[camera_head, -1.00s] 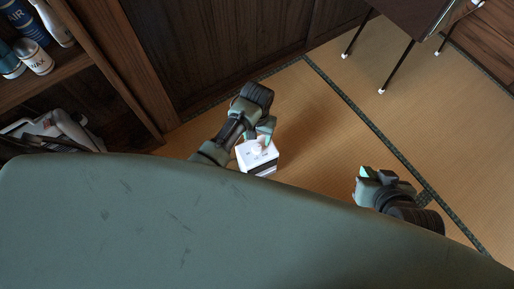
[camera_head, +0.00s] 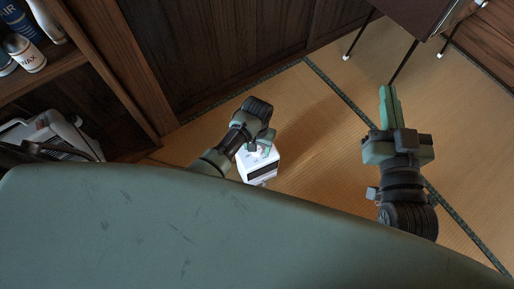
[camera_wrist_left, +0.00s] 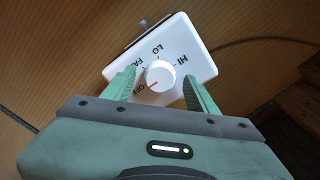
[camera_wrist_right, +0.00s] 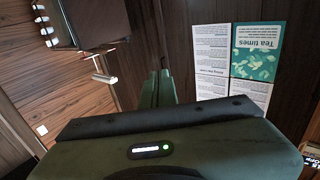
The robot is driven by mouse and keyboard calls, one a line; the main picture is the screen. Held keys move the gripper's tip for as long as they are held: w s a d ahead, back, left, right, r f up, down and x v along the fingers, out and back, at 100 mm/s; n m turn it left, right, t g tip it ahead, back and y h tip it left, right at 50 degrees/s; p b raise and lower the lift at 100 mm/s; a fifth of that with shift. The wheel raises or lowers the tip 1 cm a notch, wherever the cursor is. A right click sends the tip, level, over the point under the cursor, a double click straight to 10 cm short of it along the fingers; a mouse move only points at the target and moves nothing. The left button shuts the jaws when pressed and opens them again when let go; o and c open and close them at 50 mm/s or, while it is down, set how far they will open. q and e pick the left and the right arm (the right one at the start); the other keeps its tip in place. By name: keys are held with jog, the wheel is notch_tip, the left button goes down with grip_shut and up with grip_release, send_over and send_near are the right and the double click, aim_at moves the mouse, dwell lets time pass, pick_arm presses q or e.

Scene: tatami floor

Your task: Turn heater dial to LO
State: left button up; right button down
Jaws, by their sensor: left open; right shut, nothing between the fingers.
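The heater is a small white box (camera_head: 262,168) on the tatami, partly hidden by my left gripper (camera_head: 263,144) in the head view. In the left wrist view its top panel (camera_wrist_left: 195,52) carries a round white dial (camera_wrist_left: 160,76) and the labels OFF, FAN, LO and HI. The dial's red mark points to OFF. My left gripper (camera_wrist_left: 160,74) is open, with one finger on each side of the dial; I cannot tell whether they touch it. My right gripper (camera_head: 388,90) is shut and empty, raised well to the right of the heater.
A wooden shelf (camera_head: 115,75) with cans (camera_head: 25,52) stands at the left. A dark thin-legged table (camera_head: 415,15) is at the top right. A Tea times poster (camera_wrist_right: 258,52) hangs on a wall in the right wrist view. Tatami (camera_head: 330,150) is bare between my arms.

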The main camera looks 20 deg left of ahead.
pick_arm(q)
jog(key=shift+f, duration=0.2)
pick_arm(e)
jog(key=shift+a+r+t, duration=0.1)
jog(key=shift+r+t, duration=0.3)
jog(key=shift+r, duration=0.15)
